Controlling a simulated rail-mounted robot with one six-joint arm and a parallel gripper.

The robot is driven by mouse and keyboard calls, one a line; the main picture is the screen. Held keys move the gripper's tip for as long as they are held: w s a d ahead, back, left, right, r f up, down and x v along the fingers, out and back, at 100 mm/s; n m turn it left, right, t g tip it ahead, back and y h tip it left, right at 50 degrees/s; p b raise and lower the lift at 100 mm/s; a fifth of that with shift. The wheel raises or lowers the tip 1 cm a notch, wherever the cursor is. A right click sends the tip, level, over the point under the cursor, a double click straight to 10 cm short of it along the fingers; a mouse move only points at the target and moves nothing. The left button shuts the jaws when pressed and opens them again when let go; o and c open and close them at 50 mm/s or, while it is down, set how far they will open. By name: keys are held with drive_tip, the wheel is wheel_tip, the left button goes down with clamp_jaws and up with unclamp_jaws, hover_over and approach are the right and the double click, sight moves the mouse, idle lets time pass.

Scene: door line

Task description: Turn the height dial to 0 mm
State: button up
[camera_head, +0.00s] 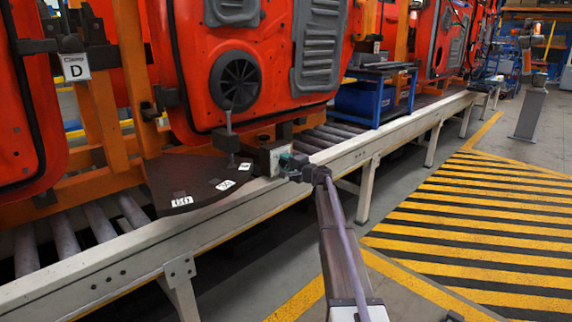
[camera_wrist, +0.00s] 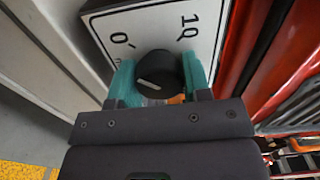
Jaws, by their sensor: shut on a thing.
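The height dial (camera_wrist: 158,70) is a round black knob with a short white line, on a white plate (camera_wrist: 150,27) in the wrist view. The plate bears a "0" at the upper left of the knob and a "10" at the upper right. The white line sits on the knob's lower left part and does not line up with either number. My gripper (camera_wrist: 160,82) has teal fingertips, one on each side of the knob, and is shut on it. In the head view my gripper (camera_head: 288,164) is at the dial's mount beside the rail; the knob is hidden there.
A dark plate (camera_head: 185,175) with white number labels lies left of my gripper. A conveyor (camera_head: 230,205) runs below it. Red door panels (camera_head: 270,45) hang close behind. The striped floor (camera_head: 480,215) is clear.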

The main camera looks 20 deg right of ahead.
drive_tip(key=o, duration=0.9)
drive_tip(key=v, duration=1.1)
drive_tip(key=shift+a, duration=0.1)
